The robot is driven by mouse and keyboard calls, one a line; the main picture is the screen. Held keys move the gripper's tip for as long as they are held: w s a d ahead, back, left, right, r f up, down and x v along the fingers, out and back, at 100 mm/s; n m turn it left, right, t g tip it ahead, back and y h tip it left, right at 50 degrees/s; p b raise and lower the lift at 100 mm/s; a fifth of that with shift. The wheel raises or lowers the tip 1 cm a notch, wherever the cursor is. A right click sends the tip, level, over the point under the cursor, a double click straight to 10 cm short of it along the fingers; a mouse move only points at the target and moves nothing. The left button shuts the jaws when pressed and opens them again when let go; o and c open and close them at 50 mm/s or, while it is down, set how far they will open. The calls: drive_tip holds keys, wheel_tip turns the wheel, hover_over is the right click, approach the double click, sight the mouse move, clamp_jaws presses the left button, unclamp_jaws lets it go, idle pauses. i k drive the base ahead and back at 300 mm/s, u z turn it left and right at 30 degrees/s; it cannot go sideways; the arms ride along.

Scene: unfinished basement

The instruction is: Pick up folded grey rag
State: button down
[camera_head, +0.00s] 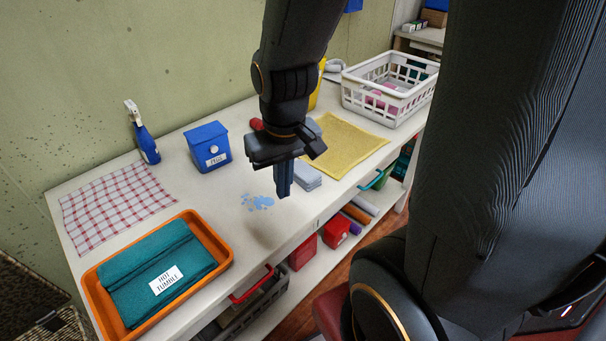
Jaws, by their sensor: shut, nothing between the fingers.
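The folded grey rag (307,176) lies on the white table, right behind my gripper in the picture. It is a small light-grey folded stack, partly hidden by the gripper. My gripper (284,192) points down above the table's front part, just left of the rag. Its fingers are shut and hold nothing. I cannot tell exactly how high the fingertips are above the table top. A blue and white spill (257,202) lies on the table to the left of the fingertips.
An orange tray (222,252) with a labelled teal towel stands front left. A checked cloth (115,205), a spray bottle (147,144) and a blue box (208,148) are left. A yellow cloth (345,147) and a white basket (392,98) are right. Shelves hold boxes below.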

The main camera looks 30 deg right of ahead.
sight(306, 177)
drive_tip(key=k, duration=0.5)
drive_tip(key=z, duration=1.6)
drive_tip(key=i, duration=1.3)
drive_tip(key=u, duration=2.2)
